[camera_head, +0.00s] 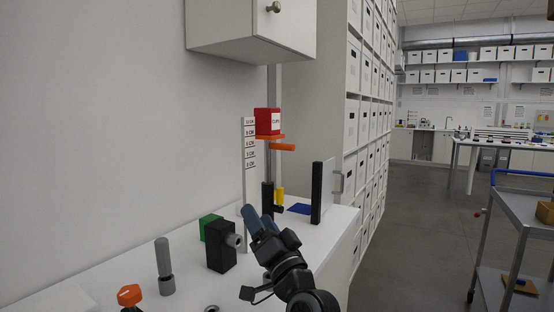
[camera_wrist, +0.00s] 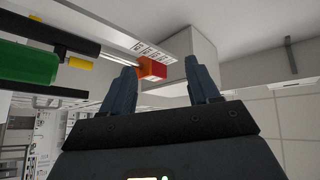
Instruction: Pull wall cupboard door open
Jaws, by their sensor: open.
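The white wall cupboard (camera_head: 232,28) hangs at the top of the head view, its door shut as far as I can see, with a round grey knob (camera_head: 274,7) near the top edge. Its upper part is cut off by the frame. My gripper (camera_head: 258,217) is low over the white bench, well below the cupboard and apart from it. In the wrist view my gripper (camera_wrist: 158,85) shows two blue-grey fingers spread apart with nothing held between them. A pale box shape beyond the fingers looks like the cupboard (camera_wrist: 200,50).
A stand with a red box (camera_head: 267,121) and an orange arm rises below the cupboard beside a marked white board (camera_head: 250,165). A black device (camera_head: 221,256), a green block (camera_head: 210,228), a grey cylinder (camera_head: 164,267) and an orange-capped jar (camera_head: 130,296) stand on the bench.

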